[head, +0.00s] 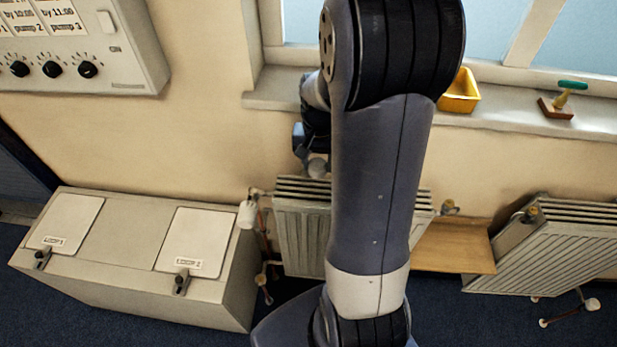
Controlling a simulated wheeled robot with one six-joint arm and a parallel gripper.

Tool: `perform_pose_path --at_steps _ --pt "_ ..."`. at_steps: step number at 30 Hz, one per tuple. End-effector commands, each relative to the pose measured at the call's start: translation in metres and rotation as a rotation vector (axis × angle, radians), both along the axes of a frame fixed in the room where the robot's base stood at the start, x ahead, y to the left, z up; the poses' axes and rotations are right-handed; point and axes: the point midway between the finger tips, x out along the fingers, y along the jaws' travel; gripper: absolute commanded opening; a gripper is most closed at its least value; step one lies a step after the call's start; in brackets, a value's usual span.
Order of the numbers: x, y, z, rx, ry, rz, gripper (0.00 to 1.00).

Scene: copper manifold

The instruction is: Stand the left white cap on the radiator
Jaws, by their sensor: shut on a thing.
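The ribbed radiator (303,235) stands below the window, left of the picture's middle. My arm hides much of its right part. My gripper (312,158) is over the radiator's top left part, partly hidden behind my arm. It is shut on a small pale, rounded thing (317,168), which looks like the white cap. The cap's shape and tilt are hard to make out. I cannot tell whether it touches the radiator's top or hangs just above it. A white head (247,213) sits at the radiator's left end, by the copper pipe.
A grey cabinet (130,257) with two white lids stands at left. A second radiator (560,240) is at right, beside a wooden board (453,247). A control panel (75,45) hangs upper left.

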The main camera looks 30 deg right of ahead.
Motion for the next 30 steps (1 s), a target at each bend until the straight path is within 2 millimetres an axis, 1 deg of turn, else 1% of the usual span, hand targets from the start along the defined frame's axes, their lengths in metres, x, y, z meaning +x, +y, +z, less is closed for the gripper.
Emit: perform_pose_path --at_steps 6,9,14,21,24,30 --pt "-0.002 0.001 -0.037 0.003 0.009 0.0 0.2" --pt "-0.001 0.0 -0.049 0.002 0.005 0.0 0.2" --pt "-0.001 0.0 -0.061 0.002 0.005 0.0 0.2" --pt "-0.001 0.0 -0.091 0.002 0.006 0.0 0.2" --pt "-0.001 0.0 -0.096 0.001 0.003 0.0 0.2" --pt "-0.001 0.0 -0.097 0.001 0.001 0.0 0.2"
